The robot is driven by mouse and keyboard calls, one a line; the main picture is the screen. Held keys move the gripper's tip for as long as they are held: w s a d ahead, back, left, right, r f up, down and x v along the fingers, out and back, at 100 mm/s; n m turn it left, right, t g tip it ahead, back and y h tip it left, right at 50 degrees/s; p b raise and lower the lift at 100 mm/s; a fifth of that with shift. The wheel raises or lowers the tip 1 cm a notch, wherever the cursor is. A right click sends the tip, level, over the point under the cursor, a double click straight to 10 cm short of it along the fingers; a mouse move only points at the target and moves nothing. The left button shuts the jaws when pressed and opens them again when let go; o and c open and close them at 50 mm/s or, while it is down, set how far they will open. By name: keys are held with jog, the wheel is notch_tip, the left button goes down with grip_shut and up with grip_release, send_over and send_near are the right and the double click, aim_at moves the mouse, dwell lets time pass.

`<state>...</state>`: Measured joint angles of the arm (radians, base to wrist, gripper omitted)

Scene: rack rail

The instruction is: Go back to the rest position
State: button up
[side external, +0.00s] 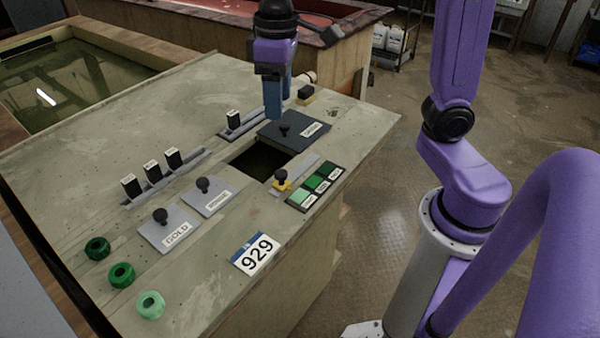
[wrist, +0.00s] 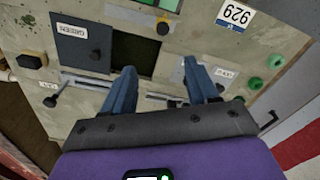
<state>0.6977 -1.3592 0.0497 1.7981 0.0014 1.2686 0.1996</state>
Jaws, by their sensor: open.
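My gripper (side external: 274,112) has blue fingers and points down over the far part of the grey bench (side external: 190,110). In the wrist view my gripper (wrist: 162,76) shows its two fingers spread apart with nothing between them. In the side view the fingertips appear just behind and above the black knob of a dark plate (side external: 296,133); I cannot tell the exact height. The dark plate also shows in the wrist view (wrist: 80,42), beside a dark square opening (wrist: 134,54).
Plates labelled GOLD (side external: 172,234) and another label (side external: 212,198) have upright black knobs. Several black labelled sliders (side external: 152,171) stand along a rail. Green rings (side external: 151,304) lie at the near left. A 929 card (side external: 256,254) and a green label panel (side external: 317,188) lie at the right.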

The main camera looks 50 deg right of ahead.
jog(key=s+d+f+n, duration=0.2)
jog(key=s+f+n, duration=0.1)
jog(key=s, duration=0.6)
jog(key=s+d+f+n, duration=0.3)
jog(key=s+f, duration=0.3)
jog(key=s, duration=0.3)
jog(key=shift+s+d+f+n, duration=0.15)
jog(key=shift+s+n, duration=0.1)
jog(key=shift+n, duration=0.45)
